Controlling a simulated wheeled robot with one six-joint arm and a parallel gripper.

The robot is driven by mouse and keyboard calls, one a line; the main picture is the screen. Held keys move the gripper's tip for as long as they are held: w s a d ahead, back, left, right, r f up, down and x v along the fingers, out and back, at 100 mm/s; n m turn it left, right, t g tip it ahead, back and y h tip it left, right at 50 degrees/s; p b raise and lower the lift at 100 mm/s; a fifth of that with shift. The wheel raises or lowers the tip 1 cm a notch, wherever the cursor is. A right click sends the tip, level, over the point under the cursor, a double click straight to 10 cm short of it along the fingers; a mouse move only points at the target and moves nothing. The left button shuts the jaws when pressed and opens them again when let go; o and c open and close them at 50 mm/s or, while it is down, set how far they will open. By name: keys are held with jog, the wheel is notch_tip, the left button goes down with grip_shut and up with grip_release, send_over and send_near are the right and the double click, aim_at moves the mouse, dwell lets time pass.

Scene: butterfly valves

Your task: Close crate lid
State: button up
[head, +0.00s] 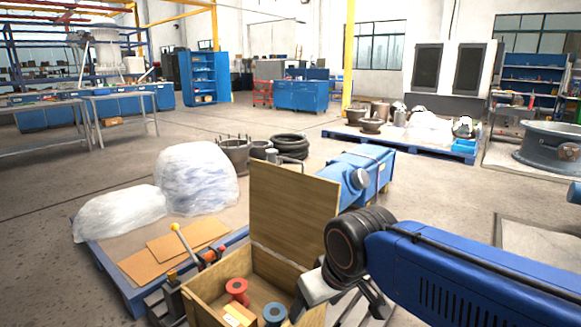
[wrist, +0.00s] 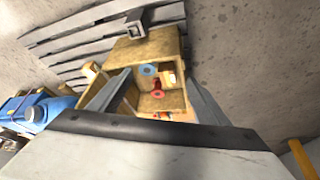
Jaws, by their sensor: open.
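A wooden crate (head: 197,302) stands at the bottom of the head view, and its lid (head: 289,212) stands upright, open. Inside are a red spool (head: 237,290), a blue spool (head: 274,314) and a small carton (head: 240,315). My gripper (wrist: 159,76) is open and empty, its two fingers spread in the wrist view with the crate (wrist: 145,48) between and beyond them. In the head view my wrist hangs just right of the crate and lid, hiding part of the crate's right side. The wrist view also shows the blue spool (wrist: 149,70) and red spool (wrist: 157,94).
A blue pallet (head: 128,293) with wrapped bundles (head: 195,178) and flat cardboard (head: 187,240) lies left of the crate. A vise-like tool with a yellow-tipped handle (head: 184,240) is beside the crate. Blue machinery (head: 360,170) stands behind the lid. Open floor (head: 440,200) lies to the right.

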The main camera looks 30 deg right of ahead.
jog(key=shift+m+h, duration=0.3)
jog(key=shift+m, duration=0.5)
jog(key=w+r, duration=0.2)
jog(key=w+d+r, duration=0.1)
jog(key=w+r, duration=0.3)
jog(key=shift+w+d+r, duration=0.1)
jog(key=shift+d+r, duration=0.15)
jog(key=shift+d, duration=0.15)
grip_shut()
jog(key=w+d+r+m+g+h, duration=0.1)
jog(key=w+d+r+m, duration=0.25)
jog(key=w+r, duration=0.4)
jog(key=w+d+r+m+h, duration=0.15)
jog(key=w+d+r, duration=0.3)
jog(key=w, duration=0.65)
jog(key=w+d+r+m+g, duration=0.1)
jog(key=w+d+r+m, duration=0.3)
jog(key=w, duration=0.6)
jog(key=w+d+r+m+h, duration=0.2)
jog(key=w+d+r+m, duration=0.1)
jog(key=w+d, duration=0.8)
jog(key=w+a+x, duration=0.1)
jog(key=x, duration=1)
jog(key=shift+g, duration=0.4)
jog(key=shift+s+a, duration=0.3)
jog(key=shift+a, duration=0.4)
jog(key=shift+s+a, duration=0.3)
jog(key=shift+a, duration=0.45)
jog(key=shift+s+a, duration=0.35)
jog(key=shift+a, duration=0.35)
